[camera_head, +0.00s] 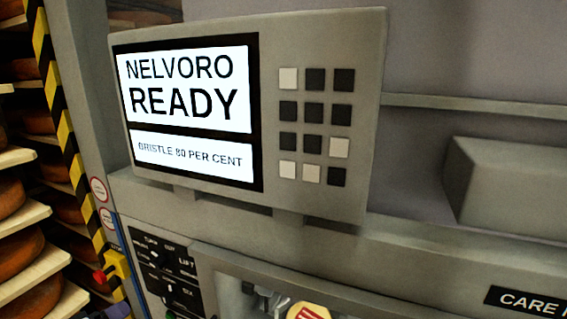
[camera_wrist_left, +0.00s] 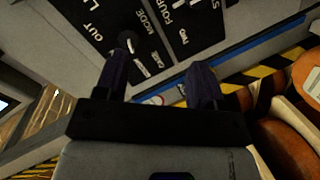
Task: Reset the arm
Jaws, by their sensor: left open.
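My left gripper (camera_wrist_left: 158,85) is in the left wrist view, with its two dark fingers apart and nothing between them. Its fingertips are close to a black control panel (camera_wrist_left: 165,25) with white lettering and a round knob (camera_wrist_left: 127,41); I cannot tell whether they touch it. The panel also shows low in the head view (camera_head: 163,268), under a grey machine display (camera_head: 187,95) that reads NELVORO READY and BRISTLE 80 PER CENT. My right gripper is not in view.
Shelves of orange cheese wheels (camera_head: 35,300) stand at the left, behind a yellow and black striped post (camera_head: 62,120). A red button on a yellow box (camera_head: 100,276) sits beside the post. A keypad (camera_head: 314,126) is right of the screen.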

